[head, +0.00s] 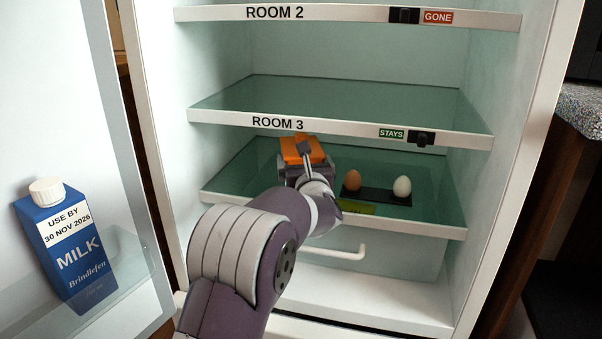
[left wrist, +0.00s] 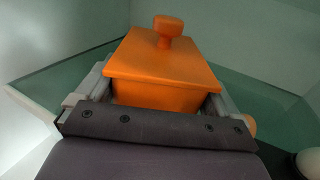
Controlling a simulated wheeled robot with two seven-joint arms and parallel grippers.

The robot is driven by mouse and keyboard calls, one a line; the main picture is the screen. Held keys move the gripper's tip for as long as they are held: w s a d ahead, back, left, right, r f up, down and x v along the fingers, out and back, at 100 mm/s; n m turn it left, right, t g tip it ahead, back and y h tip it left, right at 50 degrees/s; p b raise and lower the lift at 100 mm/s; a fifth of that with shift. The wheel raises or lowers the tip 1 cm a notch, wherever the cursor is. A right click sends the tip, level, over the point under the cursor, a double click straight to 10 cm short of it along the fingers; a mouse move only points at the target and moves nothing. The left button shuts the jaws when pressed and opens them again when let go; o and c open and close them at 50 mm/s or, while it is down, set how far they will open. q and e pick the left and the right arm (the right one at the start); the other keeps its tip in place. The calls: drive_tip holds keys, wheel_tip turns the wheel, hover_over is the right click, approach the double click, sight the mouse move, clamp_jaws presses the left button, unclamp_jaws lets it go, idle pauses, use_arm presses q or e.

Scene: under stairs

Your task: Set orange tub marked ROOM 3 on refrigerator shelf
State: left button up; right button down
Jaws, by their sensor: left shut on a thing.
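The orange tub (head: 302,150) is a box with a lid and a knob; it also fills the middle of the left wrist view (left wrist: 160,85). My left gripper (head: 305,168) is shut on the tub, with a finger at each side of it in the left wrist view. The tub is inside the open refrigerator, at the glass shelf (head: 235,177) below the shelf edge marked ROOM 3 (head: 277,123). I cannot tell whether its base touches the glass. No marking shows on the tub. My right gripper is out of view.
A brown egg (head: 352,180) and a white egg (head: 402,187) sit on a dark holder right of the tub. A yellow label (head: 357,209) is on that shelf's front. The ROOM 3 shelf (head: 330,97) is bare. Blue milk carton (head: 72,245) stands in the open door at left.

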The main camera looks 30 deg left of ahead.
use_arm(q)
drive_tip(key=shift+x, duration=1.8)
drive_tip(key=shift+w+a+b, duration=0.25)
drive_tip(key=shift+w+b, duration=0.05)
drive_tip(key=shift+f+b, duration=1.3)
drive_tip(key=shift+f, duration=0.4)
drive_tip(key=shift+f, duration=0.25)
drive_tip(key=o, duration=1.1)
drive_tip(key=shift+r, duration=0.25)
drive_tip(key=p+v, duration=0.3)
drive_tip(key=v, duration=0.9)
drive_tip(key=shift+d, duration=0.1)
